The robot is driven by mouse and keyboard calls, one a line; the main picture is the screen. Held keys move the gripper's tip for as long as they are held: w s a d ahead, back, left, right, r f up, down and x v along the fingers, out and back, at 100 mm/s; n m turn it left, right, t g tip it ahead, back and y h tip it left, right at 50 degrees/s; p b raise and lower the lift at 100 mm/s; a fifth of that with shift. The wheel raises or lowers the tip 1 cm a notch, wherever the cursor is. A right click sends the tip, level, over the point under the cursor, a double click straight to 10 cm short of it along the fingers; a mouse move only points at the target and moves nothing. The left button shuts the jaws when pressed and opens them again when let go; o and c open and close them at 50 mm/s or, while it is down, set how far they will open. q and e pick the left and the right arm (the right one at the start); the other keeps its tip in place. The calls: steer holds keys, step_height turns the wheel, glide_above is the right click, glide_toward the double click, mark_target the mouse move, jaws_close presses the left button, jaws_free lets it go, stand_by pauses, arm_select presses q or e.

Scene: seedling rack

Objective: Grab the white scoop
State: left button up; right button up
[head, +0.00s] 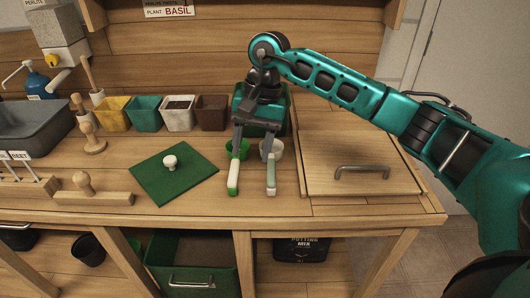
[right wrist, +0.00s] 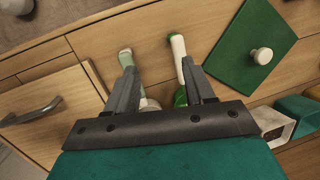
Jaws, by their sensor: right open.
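The white scoop (head: 278,148) is on the wooden bench, with its pale handle (head: 271,178) pointing to the front edge. A green scoop (head: 243,146) with a white and green handle (head: 233,178) is just to its left. My right gripper (head: 252,152) is open above the two scoops, fingers pointing down and partly covering them. In the right wrist view the fingers (right wrist: 159,66) are spread, with the pale handle (right wrist: 126,58) by one fingertip and the white handle (right wrist: 178,46) by the other. I cannot tell whether they touch. My left gripper is not in view.
A green mat (head: 150,180) with a white knob (head: 170,162) lies to the left. A wooden lid with a grey handle (head: 362,170) is to the right. Several pots (head: 145,112) line the back.

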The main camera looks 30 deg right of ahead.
steer(key=w+d+r+h, duration=0.1)
steer(key=d+r+h, duration=0.15)
steer(key=d, duration=0.25)
glide_above(271, 164)
steer(key=shift+n, duration=0.3)
step_height(271, 164, down, 6)
steer(key=shift+s+f, duration=0.1)
steer(key=shift+f, duration=0.15)
steer(key=shift+d+f, duration=0.1)
steer(key=shift+f, duration=2.8)
jaws_close()
